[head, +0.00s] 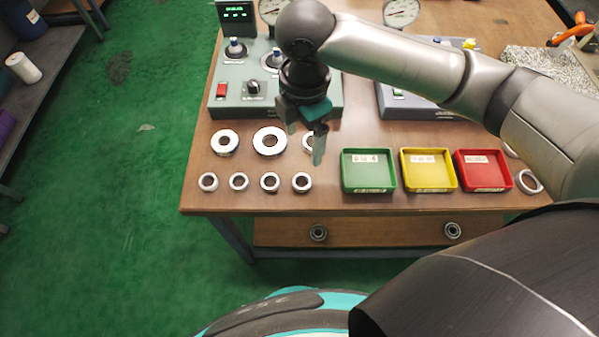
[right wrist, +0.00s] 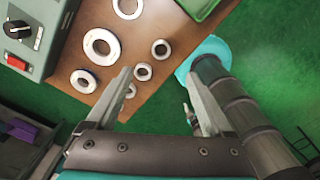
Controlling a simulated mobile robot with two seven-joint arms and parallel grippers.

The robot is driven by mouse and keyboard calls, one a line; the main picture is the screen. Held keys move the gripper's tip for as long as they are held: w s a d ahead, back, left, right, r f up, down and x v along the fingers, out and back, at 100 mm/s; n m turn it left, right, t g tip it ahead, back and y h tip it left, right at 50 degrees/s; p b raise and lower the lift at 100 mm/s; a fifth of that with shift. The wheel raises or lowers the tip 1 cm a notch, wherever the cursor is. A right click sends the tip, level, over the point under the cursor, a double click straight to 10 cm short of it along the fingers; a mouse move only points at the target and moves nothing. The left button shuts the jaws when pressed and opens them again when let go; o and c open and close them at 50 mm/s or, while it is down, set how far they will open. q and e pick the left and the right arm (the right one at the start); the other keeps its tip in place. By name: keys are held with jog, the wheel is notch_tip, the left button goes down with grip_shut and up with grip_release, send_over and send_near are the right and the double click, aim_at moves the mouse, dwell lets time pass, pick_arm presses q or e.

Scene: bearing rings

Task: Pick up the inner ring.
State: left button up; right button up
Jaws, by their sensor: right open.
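A front row of several small metal rings (head: 239,182) lies flat on the wooden table; the frames do not show which is the inner ring. Behind them lie larger, wider rings (head: 225,142), (head: 261,142), and a third (head: 307,142) partly hidden by my right gripper (head: 304,142). That gripper is open and empty above the table, pointing down. In the right wrist view, its fingers (right wrist: 158,80) are spread, with small rings (right wrist: 161,41) beyond and a ring (right wrist: 131,90) partly behind the left finger. My left gripper is in neither view.
Green (head: 368,187), yellow (head: 429,187) and red (head: 486,187) trays stand right of the rings. A grey control panel (head: 228,112) stands behind them. More rings (head: 520,184) lie at the right. A lower shelf (head: 385,240) holds bearings (head: 318,240).

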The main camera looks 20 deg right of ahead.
jog(key=b, duration=0.2)
send_over(302, 184)
notch_tip(302, 184, down, 8)
jog(key=shift+w+d+f, duration=0.1)
jog(key=shift+f, duration=0.7)
notch_tip(302, 184, down, 4)
jog(key=shift+f+b, duration=0.25)
jog(key=shift+b, duration=0.7)
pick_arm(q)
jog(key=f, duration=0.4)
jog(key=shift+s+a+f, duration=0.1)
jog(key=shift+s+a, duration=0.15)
pick_arm(e)
jog(key=shift+c, duration=0.3)
grip_shut()
